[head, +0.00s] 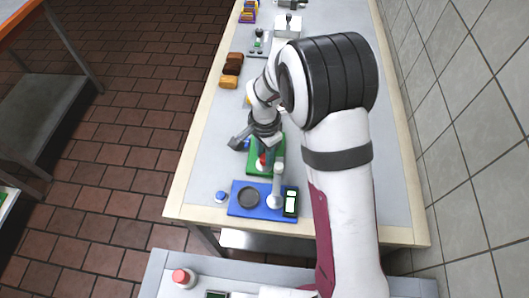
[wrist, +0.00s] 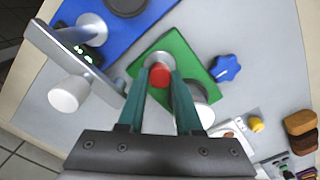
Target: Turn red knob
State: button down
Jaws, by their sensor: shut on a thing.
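The red knob (wrist: 160,72) sits on a green board (wrist: 176,42) in the wrist view. My gripper (wrist: 160,75) has its two teal fingers on either side of the knob, closed on it. In the head view my gripper (head: 265,154) points down over the green board (head: 254,168), and the red knob (head: 263,160) shows only in part beside the fingers. A white round part (wrist: 205,112) lies partly hidden behind the right finger.
A blue board (head: 240,209) with a dark disc (head: 248,197) and a grey-white lever arm (head: 278,180) stands close by. A blue star-shaped knob (wrist: 226,68) is beside the green board. Bread-like blocks (head: 231,70) lie farther back. The table's left strip is mostly clear.

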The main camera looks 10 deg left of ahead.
jog(key=c, duration=0.6)
grip_release()
